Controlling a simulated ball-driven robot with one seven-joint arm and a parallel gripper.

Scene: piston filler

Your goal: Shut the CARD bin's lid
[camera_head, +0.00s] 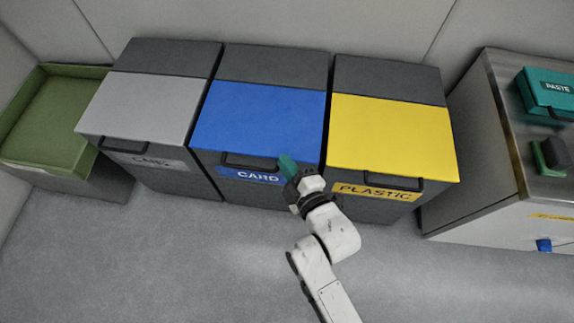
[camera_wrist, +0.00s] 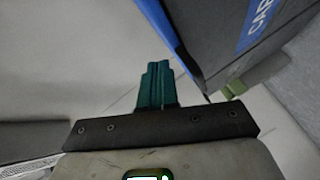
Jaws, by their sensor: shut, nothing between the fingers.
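The CARD bin is the middle of three bins, dark grey with a blue CARD label (camera_head: 250,175) on its front. Its blue lid (camera_head: 258,118) lies flat over the bin's top in the head view, with a black handle at its front edge. My gripper (camera_head: 287,166), with teal fingers, is at the right of the lid's front edge, beside the CARD label. In the wrist view the fingers (camera_wrist: 155,85) are together and empty. The blue lid edge (camera_wrist: 165,40) and the label (camera_wrist: 262,22) show up and to the right of them. I cannot tell whether the fingers touch the bin.
A grey-lidded bin (camera_head: 145,105) stands on the left and a yellow-lidded PLASTIC bin (camera_head: 385,135) on the right, close by my wrist. A green tray (camera_head: 50,115) is at far left. A steel cabinet (camera_head: 490,150) stands at right. The floor in front is clear.

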